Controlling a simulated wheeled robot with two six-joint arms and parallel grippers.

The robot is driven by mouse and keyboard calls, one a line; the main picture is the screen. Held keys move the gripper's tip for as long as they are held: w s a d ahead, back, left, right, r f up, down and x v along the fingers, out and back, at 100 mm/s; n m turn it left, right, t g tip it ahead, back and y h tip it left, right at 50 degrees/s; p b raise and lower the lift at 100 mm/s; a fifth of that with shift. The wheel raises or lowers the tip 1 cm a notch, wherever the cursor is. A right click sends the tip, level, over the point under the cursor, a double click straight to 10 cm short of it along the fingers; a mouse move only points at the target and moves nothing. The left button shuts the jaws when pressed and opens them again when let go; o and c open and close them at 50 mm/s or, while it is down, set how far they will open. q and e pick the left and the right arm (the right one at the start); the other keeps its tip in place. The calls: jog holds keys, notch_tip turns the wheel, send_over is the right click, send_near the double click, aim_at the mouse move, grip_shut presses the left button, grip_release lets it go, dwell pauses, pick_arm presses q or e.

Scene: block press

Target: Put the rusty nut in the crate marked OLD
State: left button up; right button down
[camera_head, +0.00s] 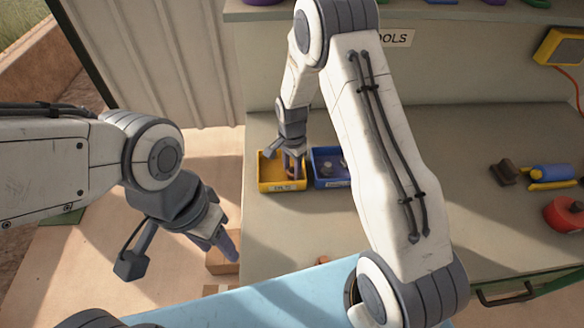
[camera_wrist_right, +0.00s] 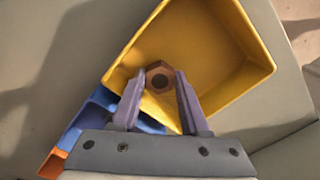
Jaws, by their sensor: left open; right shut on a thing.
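The rusty nut (camera_wrist_right: 159,77) is a brown hexagonal ring, held between the fingertips of my right gripper (camera_wrist_right: 160,92) in the right wrist view. Behind it is the inside of a yellow crate (camera_wrist_right: 218,50). In the head view my right gripper (camera_head: 292,170) points down at the yellow crate (camera_head: 268,182), which has a small label too small to read surely. A blue crate (camera_head: 345,182) with small items in it stands right beside the yellow one. My left gripper (camera_head: 230,248) is open and empty, off the bench's left side.
A cardboard box (camera_head: 219,265) lies below my left gripper. A small reddish piece (camera_head: 323,259) lies near the bench's front edge. A blue and yellow tool (camera_head: 550,175) and a red round object (camera_head: 565,214) lie at the right. The bench (camera_head: 285,228) before the crates is clear.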

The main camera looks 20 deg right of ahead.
jog(key=shift+f, duration=0.15)
jog(key=c, duration=0.7)
grip_release()
